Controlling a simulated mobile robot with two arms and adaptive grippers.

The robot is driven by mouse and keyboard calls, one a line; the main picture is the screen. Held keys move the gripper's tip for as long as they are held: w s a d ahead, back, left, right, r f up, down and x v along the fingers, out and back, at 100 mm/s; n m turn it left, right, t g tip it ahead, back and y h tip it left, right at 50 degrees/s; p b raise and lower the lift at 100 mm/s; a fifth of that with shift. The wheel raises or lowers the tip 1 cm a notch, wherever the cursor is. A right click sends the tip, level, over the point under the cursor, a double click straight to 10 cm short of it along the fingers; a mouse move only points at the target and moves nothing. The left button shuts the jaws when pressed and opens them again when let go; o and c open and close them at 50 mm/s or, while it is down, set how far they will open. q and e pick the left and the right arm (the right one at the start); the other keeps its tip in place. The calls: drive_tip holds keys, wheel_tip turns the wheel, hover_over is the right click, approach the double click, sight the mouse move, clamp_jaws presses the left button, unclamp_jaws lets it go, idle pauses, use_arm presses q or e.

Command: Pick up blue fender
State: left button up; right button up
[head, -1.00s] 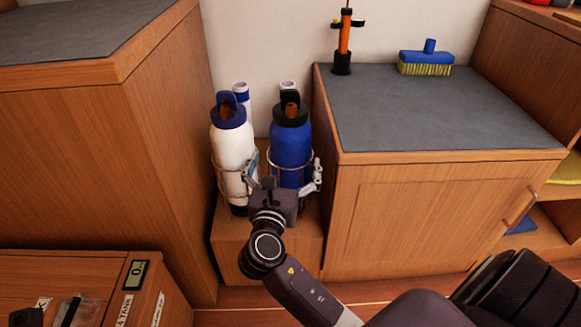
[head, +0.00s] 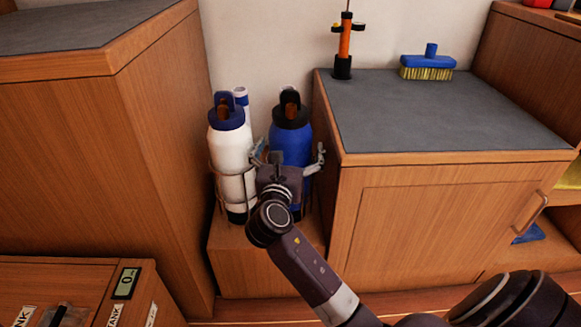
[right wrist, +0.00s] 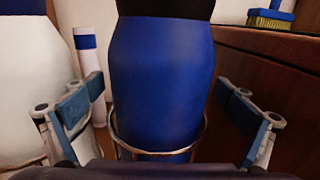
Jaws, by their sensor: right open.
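The blue fender (head: 291,146) stands upright in a wire holder on a low wooden shelf, with a black top and loop. In the right wrist view the blue fender (right wrist: 160,85) fills the middle, with a wire ring (right wrist: 158,148) around its lower part. My right gripper (head: 290,158) is open, and its fingers (right wrist: 160,112) stand to either side of the fender, with a visible gap on each side. My arm hides the fender's lower part in the head view. My left gripper is not in view.
A white fender with a blue top (head: 230,150) stands close to the left in its own holder. A wooden cabinet (head: 440,215) rises close on the right, with a blue brush (head: 428,64) and an orange item (head: 345,45) on top. A taller cabinet (head: 140,150) is on the left.

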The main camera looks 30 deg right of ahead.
drive_tip(key=c, duration=2.2)
drive_tip(key=shift+r, duration=0.1)
drive_tip(key=shift+r, duration=0.1)
